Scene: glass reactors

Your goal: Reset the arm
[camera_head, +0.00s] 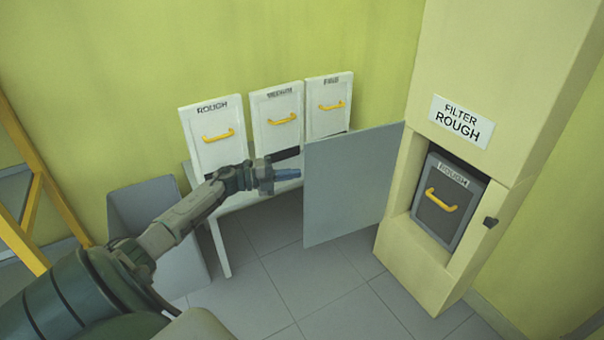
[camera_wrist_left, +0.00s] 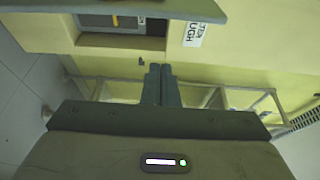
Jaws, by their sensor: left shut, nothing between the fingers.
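My left arm reaches in from the lower left in the head view. Its gripper (camera_head: 287,174) is shut and empty, held in the air in front of the white table and left of the open grey door (camera_head: 345,186). In the left wrist view the gripper's two fingers (camera_wrist_left: 161,84) are close together with nothing between them. My right gripper is in neither view.
A yellow cabinet (camera_head: 398,247) labelled FILTER ROUGH holds a dark ROUGH filter (camera_head: 437,213) with a yellow handle. White filter panels, including ROUGH (camera_head: 213,148), stand on a table (camera_head: 222,245). A grey bin (camera_head: 150,205) is at left. Floor in front is clear.

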